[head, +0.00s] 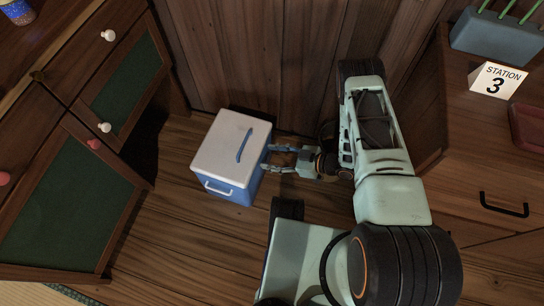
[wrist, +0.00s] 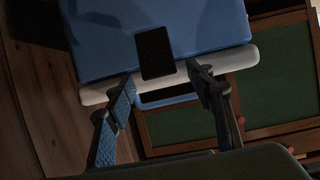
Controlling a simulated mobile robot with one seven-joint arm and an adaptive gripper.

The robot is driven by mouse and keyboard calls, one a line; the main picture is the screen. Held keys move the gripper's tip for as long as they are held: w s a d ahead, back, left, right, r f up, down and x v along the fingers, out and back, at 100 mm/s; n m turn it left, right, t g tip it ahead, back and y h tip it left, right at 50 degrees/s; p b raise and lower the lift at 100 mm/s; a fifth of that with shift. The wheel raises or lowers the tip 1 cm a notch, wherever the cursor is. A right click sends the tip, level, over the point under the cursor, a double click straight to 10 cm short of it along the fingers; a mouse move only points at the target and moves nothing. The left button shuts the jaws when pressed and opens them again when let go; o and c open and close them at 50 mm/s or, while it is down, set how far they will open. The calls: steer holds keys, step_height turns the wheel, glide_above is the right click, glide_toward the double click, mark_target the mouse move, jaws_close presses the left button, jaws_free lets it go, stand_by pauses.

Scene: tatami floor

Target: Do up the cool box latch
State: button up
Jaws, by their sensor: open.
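The cool box (head: 228,150) stands on the wooden floor, with a blue body, a white lid and a blue handle on top. A white bar handle shows on its front side. In the wrist view its blue wall (wrist: 210,30) and white lid rim (wrist: 240,60) fill the upper part. A dark flat latch (wrist: 154,52) lies on the blue wall, its end at the rim. I cannot tell whether it is fastened. My gripper (head: 268,159) is at the box's right side. In the wrist view its open fingers (wrist: 162,80) sit either side of the latch's lower end, with nothing between them gripped.
A wooden cabinet (head: 135,125) with green panels stands at the left. A plank wall (head: 260,60) is close behind the box. At the right are a drawer unit (head: 470,160), a station sign (head: 496,80) and a grey planter (head: 497,35).

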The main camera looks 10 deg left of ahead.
steer(key=c, duration=1.2)
steer(key=shift+o, duration=0.2)
steer(key=shift+a+r+p, duration=0.15)
steer(key=shift+r+p, duration=0.15)
steer(key=shift+p, duration=0.2)
steer(key=shift+a+h+p, duration=0.15)
steer(key=shift+h+p, duration=0.25)
steer(key=shift+h, duration=0.1)
steer(key=shift+f, duration=0.1)
steer(key=o, duration=1.2)
steer(key=shift+c, duration=0.2)
steer(key=w+v, duration=0.1)
steer(key=v, duration=0.6)
steer(key=shift+s+d, duration=0.25)
steer(key=shift+s, duration=0.25)
